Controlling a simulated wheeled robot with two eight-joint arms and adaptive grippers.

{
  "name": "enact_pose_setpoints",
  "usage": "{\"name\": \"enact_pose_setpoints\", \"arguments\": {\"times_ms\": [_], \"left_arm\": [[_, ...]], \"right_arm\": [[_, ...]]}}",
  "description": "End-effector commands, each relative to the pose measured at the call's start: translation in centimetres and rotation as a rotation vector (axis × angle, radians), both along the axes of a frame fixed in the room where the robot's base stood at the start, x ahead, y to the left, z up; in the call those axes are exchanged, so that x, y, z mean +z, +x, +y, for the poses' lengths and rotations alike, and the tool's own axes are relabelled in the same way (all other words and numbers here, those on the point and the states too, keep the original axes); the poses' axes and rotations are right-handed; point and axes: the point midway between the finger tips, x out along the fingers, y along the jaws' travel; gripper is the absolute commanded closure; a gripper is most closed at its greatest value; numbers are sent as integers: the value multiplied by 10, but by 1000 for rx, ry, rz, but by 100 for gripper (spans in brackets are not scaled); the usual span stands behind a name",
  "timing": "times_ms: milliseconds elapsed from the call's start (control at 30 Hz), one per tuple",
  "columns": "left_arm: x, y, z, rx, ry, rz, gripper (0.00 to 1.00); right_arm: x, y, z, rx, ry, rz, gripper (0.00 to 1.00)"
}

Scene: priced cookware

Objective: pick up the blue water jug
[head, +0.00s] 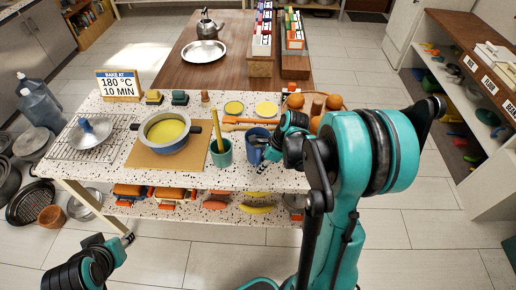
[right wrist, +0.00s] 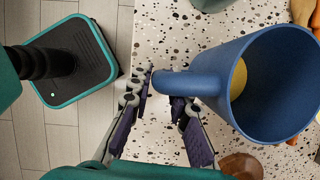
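A blue jug (head: 256,134) stands on the speckled table, just left of my right gripper (head: 268,160) in the head view. In the right wrist view the jug (right wrist: 232,75) is seen from above, and its handle points left. My right gripper (right wrist: 162,92) is open there, with its fingertips close to the handle's end; the handle covers one fingertip. I cannot tell whether they touch. My left gripper (head: 127,239) is low at the left, in front of the table, away from the jug; its fingers are too small to read. Large translucent blue water bottles (head: 40,108) stand at the far left.
A green cup (head: 221,153) with a yellow utensil stands left of the jug. A pot (head: 168,143) sits on a brown board. Oranges (head: 315,107) in a bowl lie behind right. A lower shelf holds several items (head: 215,204).

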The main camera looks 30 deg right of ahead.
Motion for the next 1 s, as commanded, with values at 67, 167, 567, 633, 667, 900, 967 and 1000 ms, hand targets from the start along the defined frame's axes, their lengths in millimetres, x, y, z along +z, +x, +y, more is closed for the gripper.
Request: {"name": "enact_pose_setpoints", "arguments": {"times_ms": [67,167,567,633,667,900,967,1000], "left_arm": [[0,0,0,0,0,0,63],[0,0,0,0,0,0,63],[22,0,0,0,0,0,63],[27,0,0,0,0,0,63],[28,0,0,0,0,0,63],[33,0,0,0,0,0,63],[33,0,0,0,0,0,63],[33,0,0,0,0,0,63]], "right_arm": [[0,0,0,0,-1,-1,100],[0,0,0,0,-1,-1,100],[60,0,0,0,-1,-1,100],[73,0,0,0,-1,-1,100],[78,0,0,0,-1,-1,100],[100,0,0,0,-1,-1,100],[101,0,0,0,-1,-1,100],[101,0,0,0,-1,-1,100]]}}
